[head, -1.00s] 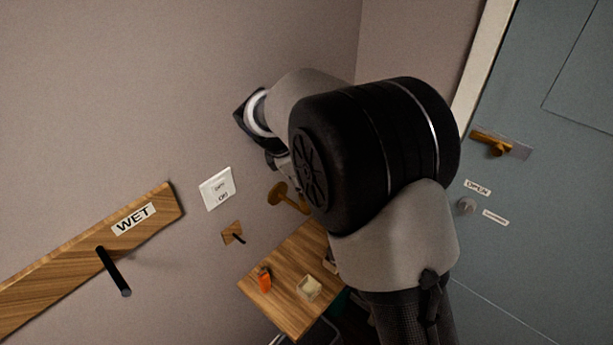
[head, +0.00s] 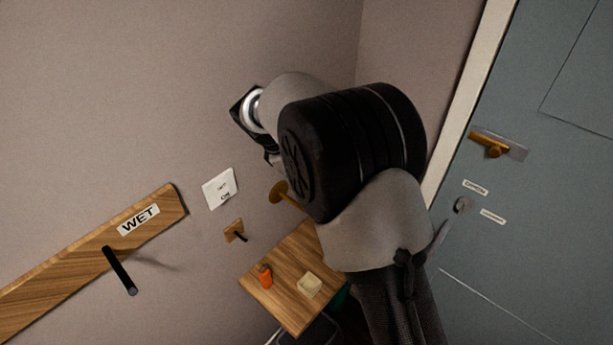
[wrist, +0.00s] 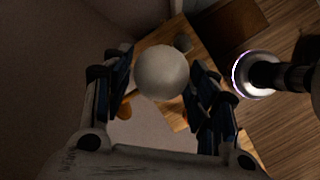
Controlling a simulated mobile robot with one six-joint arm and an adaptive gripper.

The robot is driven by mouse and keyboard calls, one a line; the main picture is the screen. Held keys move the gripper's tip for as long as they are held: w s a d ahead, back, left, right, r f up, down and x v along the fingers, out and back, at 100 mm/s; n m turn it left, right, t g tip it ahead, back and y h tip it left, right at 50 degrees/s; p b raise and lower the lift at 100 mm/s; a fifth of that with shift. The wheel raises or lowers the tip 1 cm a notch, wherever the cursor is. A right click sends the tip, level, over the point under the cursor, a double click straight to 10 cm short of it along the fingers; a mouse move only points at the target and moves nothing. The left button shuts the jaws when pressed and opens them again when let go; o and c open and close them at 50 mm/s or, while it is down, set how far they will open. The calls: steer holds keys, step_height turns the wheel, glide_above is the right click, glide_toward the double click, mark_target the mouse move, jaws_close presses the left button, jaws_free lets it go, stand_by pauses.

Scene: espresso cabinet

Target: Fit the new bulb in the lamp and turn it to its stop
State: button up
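The bulb (wrist: 162,72) is a pale round globe in the wrist view. It sits between the two fingers of my gripper (wrist: 161,75), which close in on it from both sides and look to be touching it. Its base is hidden. In the head view my arm hides the gripper and the bulb. A brass fitting with a round plate (head: 278,191) shows on the wall beside my arm and is partly covered by it. I cannot tell whether it is the lamp, or whether the bulb meets a socket.
A small wooden table (head: 285,265) below holds an orange bottle (head: 265,277) and a cream dish (head: 309,285). A white switch plate (head: 220,188) and a board marked WET (head: 140,218) with a black peg (head: 120,270) are on the wall. A blue-grey door (head: 530,220) stands at right.

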steer(key=shift+o, duration=1.2)
steer(key=shift+r, duration=0.1)
steer(key=v, duration=1.2)
